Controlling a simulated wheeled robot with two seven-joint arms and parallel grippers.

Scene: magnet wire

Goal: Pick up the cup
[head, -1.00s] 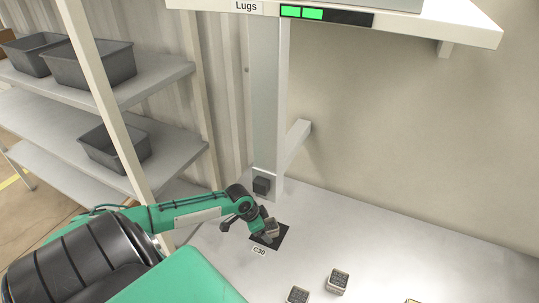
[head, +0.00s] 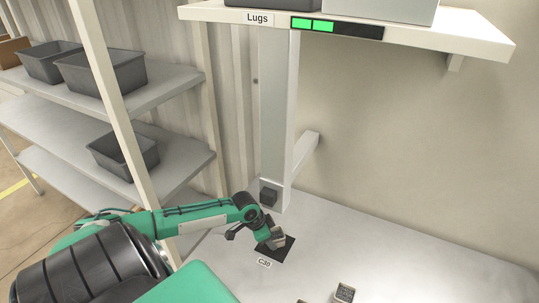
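No cup can be made out in the head view. My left gripper (head: 272,241) reaches down over a dark square pad (head: 284,252) on the pale worktop, behind a label reading C30. A small grey-and-tan block (head: 278,235) is at its fingertips, over the pad. The fingers are small and partly hidden, so I cannot tell whether they are shut on this block or only beside it. My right gripper is out of view.
Another small block (head: 344,293) lies on the worktop (head: 400,260) near the bottom edge. An upright post (head: 273,110) with a small dark box (head: 268,194) stands behind the pad. Shelves with grey bins (head: 125,153) are at left. A shelf labelled Lugs (head: 257,18) overhangs above.

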